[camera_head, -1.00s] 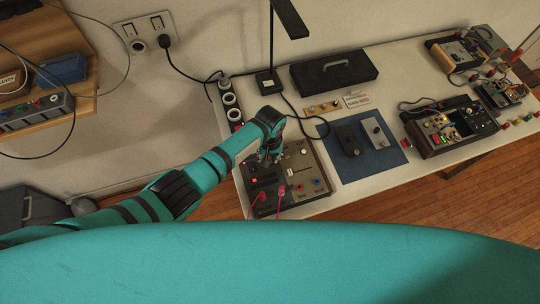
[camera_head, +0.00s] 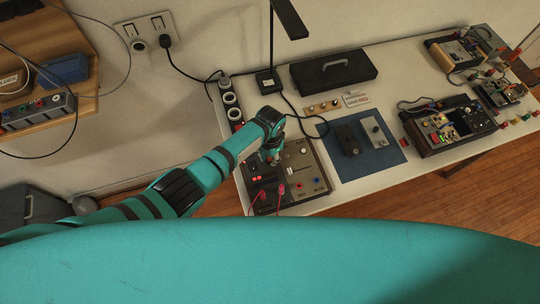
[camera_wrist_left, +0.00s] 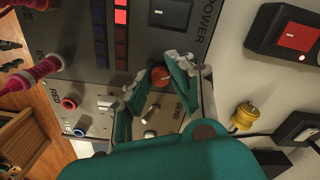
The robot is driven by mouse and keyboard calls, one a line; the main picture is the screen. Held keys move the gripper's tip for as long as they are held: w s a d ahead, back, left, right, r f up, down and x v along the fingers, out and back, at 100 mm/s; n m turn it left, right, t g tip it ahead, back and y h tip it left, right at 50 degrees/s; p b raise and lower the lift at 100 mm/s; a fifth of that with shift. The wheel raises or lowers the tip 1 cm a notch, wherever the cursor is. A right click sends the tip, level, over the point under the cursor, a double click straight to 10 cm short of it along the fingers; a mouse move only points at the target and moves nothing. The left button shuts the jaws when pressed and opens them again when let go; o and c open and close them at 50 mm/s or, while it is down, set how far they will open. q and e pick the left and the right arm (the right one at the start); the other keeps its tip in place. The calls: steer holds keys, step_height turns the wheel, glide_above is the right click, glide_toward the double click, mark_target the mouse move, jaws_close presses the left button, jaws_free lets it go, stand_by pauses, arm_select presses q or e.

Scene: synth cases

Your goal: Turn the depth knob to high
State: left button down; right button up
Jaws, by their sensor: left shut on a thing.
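The dark control panel (camera_head: 305,180) lies at the table's left front, with jacks, switches and knobs. My left gripper (camera_head: 270,157) is over its upper middle. In the left wrist view the fingers of my left gripper (camera_wrist_left: 158,82) are closed around an orange-red knob (camera_wrist_left: 160,76) with a pale pointer mark. A small white pointer control (camera_wrist_left: 149,116) sits beside it. A lit red segment (camera_wrist_left: 120,16) shows in a column of dark segments. My right gripper is not in view.
Red leads (camera_head: 281,190) plug into the panel's front. A blue mat (camera_head: 370,165) with two small boxes lies to the right. A lamp (camera_head: 268,82) and a black case (camera_head: 333,71) stand behind. A yellow plug (camera_wrist_left: 245,115) shows in the left wrist view.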

arm_select(q)
steer(key=m, duration=0.4)
steer(key=shift+m, duration=0.3)
steer(key=m, duration=0.3)
steer(key=shift+m, duration=0.4)
steer(key=m+b, duration=0.1)
steer(key=m, duration=0.7)
steer(key=shift+w+b, duration=0.1)
steer(key=shift+b, duration=0.2)
steer(key=m+b, duration=0.1)
steer(key=m, duration=0.2)
steer(key=shift+m, duration=0.3)
steer(key=m+b, duration=0.1)
steer(key=m, duration=0.3)
steer(key=shift+m+b, duration=0.3)
steer(key=m+b, duration=0.2)
steer(key=m, duration=0.2)
steer(key=shift+r+m+b, duration=0.1)
steer(key=shift+m+b, duration=0.5)
steer(key=shift+m, duration=1)
